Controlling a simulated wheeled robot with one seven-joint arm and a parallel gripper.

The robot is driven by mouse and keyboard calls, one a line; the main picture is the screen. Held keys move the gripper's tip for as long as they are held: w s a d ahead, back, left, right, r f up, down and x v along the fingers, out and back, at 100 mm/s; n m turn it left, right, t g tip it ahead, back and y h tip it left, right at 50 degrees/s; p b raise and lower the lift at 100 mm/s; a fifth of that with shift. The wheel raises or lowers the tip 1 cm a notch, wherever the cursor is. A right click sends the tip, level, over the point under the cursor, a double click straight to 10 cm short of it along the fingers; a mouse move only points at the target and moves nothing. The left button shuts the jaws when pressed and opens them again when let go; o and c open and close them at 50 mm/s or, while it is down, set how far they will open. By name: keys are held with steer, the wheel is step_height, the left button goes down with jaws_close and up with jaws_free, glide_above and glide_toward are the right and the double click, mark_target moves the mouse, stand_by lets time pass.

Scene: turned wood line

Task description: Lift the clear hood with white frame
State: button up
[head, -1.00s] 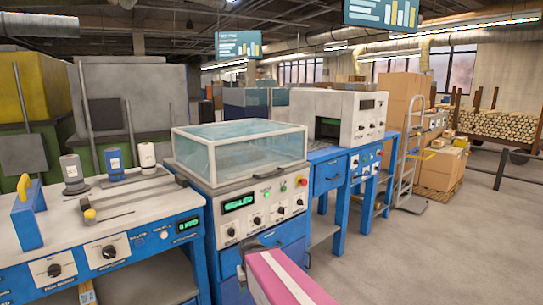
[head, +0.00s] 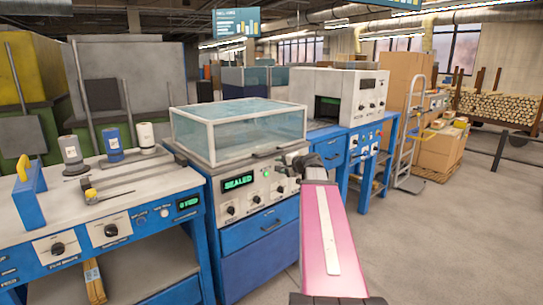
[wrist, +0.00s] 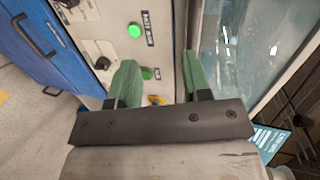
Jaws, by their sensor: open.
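The clear hood with white frame (head: 240,130) sits closed on top of the blue machine (head: 262,232), whose green display reads SEALED. A dark handle (head: 268,153) shows at the hood's front lower edge. My gripper (head: 292,160) is at the machine's front right corner, just right of the handle and near the hood's lower edge. In the wrist view the green fingers of my gripper (wrist: 160,75) are apart with nothing between them. The hood's clear pane (wrist: 232,50) is to the right of the fingers and the button panel (wrist: 120,30) to the left.
A blue bench (head: 100,225) with several spools stands at the left. A white boxy machine (head: 338,95) stands on a blue table at the right. A hand truck (head: 415,140) and stacked cartons (head: 440,150) stand farther right. The floor (head: 450,240) at the right front is clear.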

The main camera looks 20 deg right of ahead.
mark_target(271, 154)
steer(key=d+r+m+t, duration=0.1)
steer(key=d+r, duration=0.2)
steer(key=r, duration=0.1)
steer(key=x, duration=1.1)
steer(key=shift+w+d, duration=0.1)
steer(key=shift+w, duration=0.05)
jaws_close()
